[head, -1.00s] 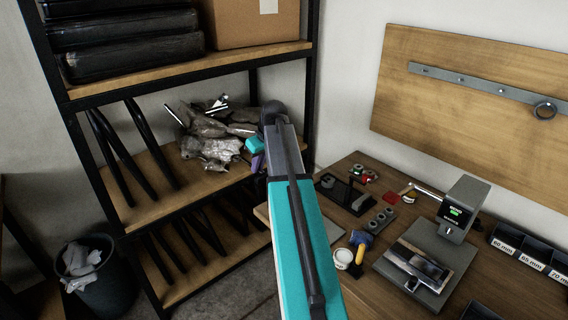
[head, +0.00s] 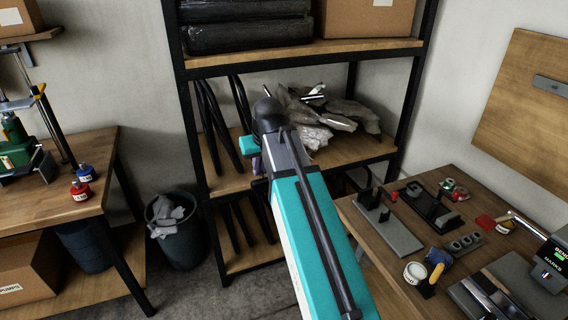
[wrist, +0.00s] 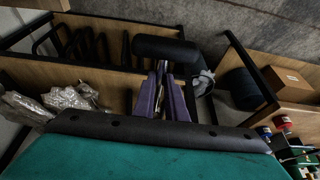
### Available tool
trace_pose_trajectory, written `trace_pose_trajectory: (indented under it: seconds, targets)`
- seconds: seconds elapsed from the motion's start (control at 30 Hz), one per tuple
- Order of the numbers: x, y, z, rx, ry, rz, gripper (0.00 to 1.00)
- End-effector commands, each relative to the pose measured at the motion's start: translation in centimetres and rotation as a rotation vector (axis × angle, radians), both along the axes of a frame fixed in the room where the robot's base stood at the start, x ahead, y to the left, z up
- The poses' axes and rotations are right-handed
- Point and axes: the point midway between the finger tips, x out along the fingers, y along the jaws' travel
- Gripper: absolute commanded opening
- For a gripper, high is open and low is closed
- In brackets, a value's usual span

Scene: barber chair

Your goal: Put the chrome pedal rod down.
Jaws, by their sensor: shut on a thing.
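The chrome pedal rod (wrist: 161,70) shows in the wrist view as a short bright piece between the purple fingers of my gripper (wrist: 164,88), which is shut on it. A black cylinder (wrist: 165,47) lies crosswise just beyond the fingertips and seems to be part of the held rod. In the head view only a bit of my purple gripper (head: 257,165) shows beside my teal arm, in front of the shelf rack. My arm hides the rod there. The held rod appears in the air; its height cannot be told.
The rack's middle shelf (head: 225,180) carries black curved tubes and wrapped bundles (head: 330,117). A workbench (head: 420,200) at right holds small fixtures, tape and a blue-yellow tool. A bin (head: 180,245) stands left of the rack, beside another bench (head: 75,212). Bare floor shows at the bottom.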

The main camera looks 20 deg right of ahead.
Motion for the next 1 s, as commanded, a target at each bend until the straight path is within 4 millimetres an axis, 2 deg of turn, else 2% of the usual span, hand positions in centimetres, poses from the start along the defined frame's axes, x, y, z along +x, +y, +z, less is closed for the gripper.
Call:
trace_pose_trajectory:
  seconds: [0.03, 0.1, 0.3, 1.0]
  targets:
    - [-0.3, 1.5, 0.2, -0.002, -0.002, 0.004, 0.00]
    - [-0.7, 3.0, 0.3, -0.001, -0.002, 0.003, 0.00]
    - [-1.2, 5.6, 0.6, -0.001, 0.000, 0.000, 0.00]
    - [-1.3, 6.0, 0.6, -0.001, 0.000, -0.001, 0.00]
